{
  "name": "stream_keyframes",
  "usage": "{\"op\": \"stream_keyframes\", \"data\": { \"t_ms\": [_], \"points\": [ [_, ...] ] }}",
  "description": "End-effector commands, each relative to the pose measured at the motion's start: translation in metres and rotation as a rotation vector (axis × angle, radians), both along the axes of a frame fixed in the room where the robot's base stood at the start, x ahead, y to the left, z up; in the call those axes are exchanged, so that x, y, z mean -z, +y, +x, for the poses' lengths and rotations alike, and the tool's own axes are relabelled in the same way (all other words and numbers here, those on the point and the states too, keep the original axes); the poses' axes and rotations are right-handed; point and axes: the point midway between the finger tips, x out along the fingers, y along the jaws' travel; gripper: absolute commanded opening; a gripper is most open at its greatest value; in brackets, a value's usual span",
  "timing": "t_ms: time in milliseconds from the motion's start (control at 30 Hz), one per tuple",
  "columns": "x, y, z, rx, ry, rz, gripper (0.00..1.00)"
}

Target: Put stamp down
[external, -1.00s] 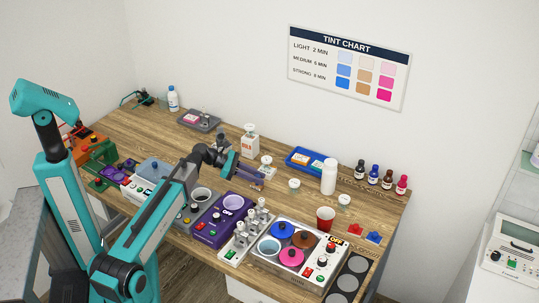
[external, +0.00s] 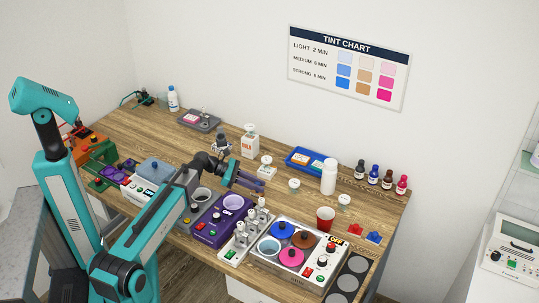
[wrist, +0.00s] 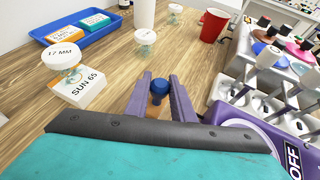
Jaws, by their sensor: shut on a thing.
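The stamp (wrist: 158,87), with a round dark blue knob, shows between the purple fingers of my gripper (wrist: 161,92) in the wrist view. Something brown shows below the knob, partly hidden by the fingers. My gripper is shut on the stamp. In the external view my gripper (external: 250,182) is low over the middle of the wooden table (external: 290,207), behind the purple device. The stamp is too small to make out there. I cannot tell whether its base touches the table.
A white box marked SUN 65 (wrist: 76,90) with a jar (wrist: 65,58) stands left of my gripper. A purple device (wrist: 255,135) and a rack (wrist: 262,98) are close on the right. A blue tray (external: 301,159), white bottle (external: 328,177) and red cup (external: 325,218) stand farther off.

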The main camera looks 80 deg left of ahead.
Motion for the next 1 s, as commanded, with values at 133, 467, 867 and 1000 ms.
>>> {"op": "stream_keyframes", "data": {
  "t_ms": [133,467,867,1000],
  "points": [
    [0.0001,0.0001,0.0001,0.0,-0.001,0.0,0.0],
    [0.003,0.0,0.0001,0.0,-0.001,0.0,0.25],
    [0.0028,0.0,0.0,0.0,0.0,0.001,0.41],
    [0.0004,0.0,0.0,0.0,0.0,0.001,0.41]
  ]
}}
